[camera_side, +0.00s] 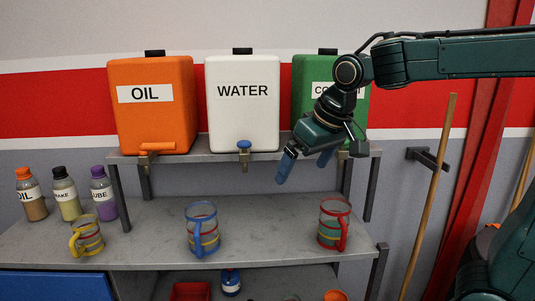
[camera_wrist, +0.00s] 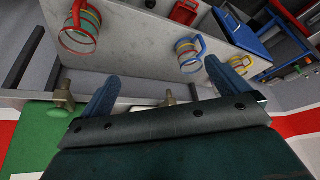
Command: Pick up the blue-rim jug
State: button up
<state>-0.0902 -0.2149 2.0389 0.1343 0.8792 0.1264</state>
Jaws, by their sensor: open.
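The blue-rim jug (camera_side: 202,229) stands upright on the grey bench, in the middle, with its blue handle toward the front. It also shows in the wrist view (camera_wrist: 189,52), right of centre near the top. A red-rim jug (camera_side: 334,224) stands to its right, and a yellow-rim jug (camera_side: 87,235) to its left. My gripper (camera_side: 304,172) is open and empty, pointing down in the air in front of the green tank. It is above and to the right of the blue-rim jug, apart from it. Its blue fingers show in the wrist view (camera_wrist: 168,96).
Orange oil (camera_side: 153,107), white water (camera_side: 243,100) and green (camera_side: 318,82) tanks stand on a raised shelf with taps over the bench (camera_side: 150,252). Several bottles (camera_side: 66,195) stand at the left. The bench between the jugs is clear. A wooden pole (camera_side: 428,195) leans at the right.

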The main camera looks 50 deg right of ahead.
jog(key=w+a+f+m, duration=0.1)
jog(key=w, duration=0.6)
jog(key=w+a+f, duration=0.2)
jog(key=w, duration=0.4)
jog(key=m+h, duration=0.1)
jog(key=m, duration=0.1)
send_near(202, 221)
jog(key=w+d+r, duration=0.1)
jog(key=w+d, duration=0.1)
jog(key=shift+g, duration=0.4)
jog(key=shift+x, duration=4.15)
jog(key=shift+w+a, duration=0.1)
jog(key=shift+a, duration=0.05)
jog(key=shift+x, duration=2.6)
jog(key=shift+a, duration=0.1)
jog(key=shift+r, duration=0.1)
jog(key=c, duration=1.2)
jog(key=shift+c, duration=0.2)
